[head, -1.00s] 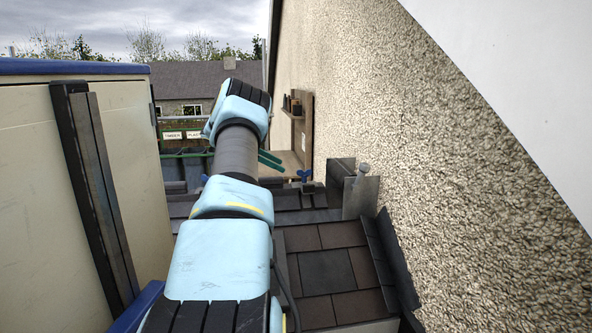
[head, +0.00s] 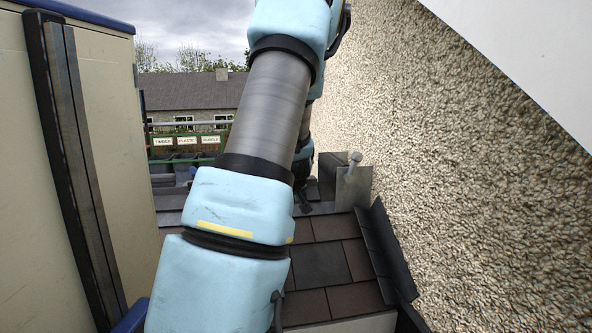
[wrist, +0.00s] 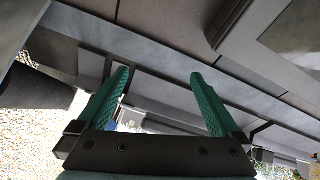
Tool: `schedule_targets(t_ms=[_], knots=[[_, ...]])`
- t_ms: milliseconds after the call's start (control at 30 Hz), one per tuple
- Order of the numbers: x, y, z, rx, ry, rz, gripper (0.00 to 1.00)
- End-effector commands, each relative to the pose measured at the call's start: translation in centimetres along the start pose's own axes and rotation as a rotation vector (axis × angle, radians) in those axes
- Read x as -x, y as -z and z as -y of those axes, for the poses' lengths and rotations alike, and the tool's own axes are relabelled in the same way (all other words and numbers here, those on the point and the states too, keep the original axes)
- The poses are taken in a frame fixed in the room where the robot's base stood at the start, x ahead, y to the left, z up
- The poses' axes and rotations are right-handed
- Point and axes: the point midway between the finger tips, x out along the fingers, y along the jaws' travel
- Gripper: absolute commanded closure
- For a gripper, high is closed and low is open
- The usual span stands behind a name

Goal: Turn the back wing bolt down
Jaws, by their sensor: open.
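My gripper (wrist: 160,75) shows in the wrist view as two green ribbed fingers standing wide apart, with nothing held between them. In the head view my arm covers the middle and hides the gripper. I cannot make out the back wing bolt for certain in either current view. A small blue patch (wrist: 113,124) shows low beside the left finger in the wrist view, too small to identify. Grey metal strips and a dark bar run across behind the fingers, apart from them as far as I can tell.
Brown and grey roof tiles (head: 320,262) lie right of my arm. An upright grey metal plate (head: 353,190) with a round-headed pin (head: 354,160) stands beyond them. The roughcast wall (head: 470,190) closes the right side, a cream panel (head: 150,170) the left.

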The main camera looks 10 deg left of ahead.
Motion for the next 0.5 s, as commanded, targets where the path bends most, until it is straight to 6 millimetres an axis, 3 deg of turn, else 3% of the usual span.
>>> schedule_targets(t_ms=[200, 500], knots=[[2.5, -1.0, -3.3, -0.273, -0.100, -0.232, 0.00], [2.4, 4.3, -7.0, -0.307, -0.111, -0.630, 0.00]])
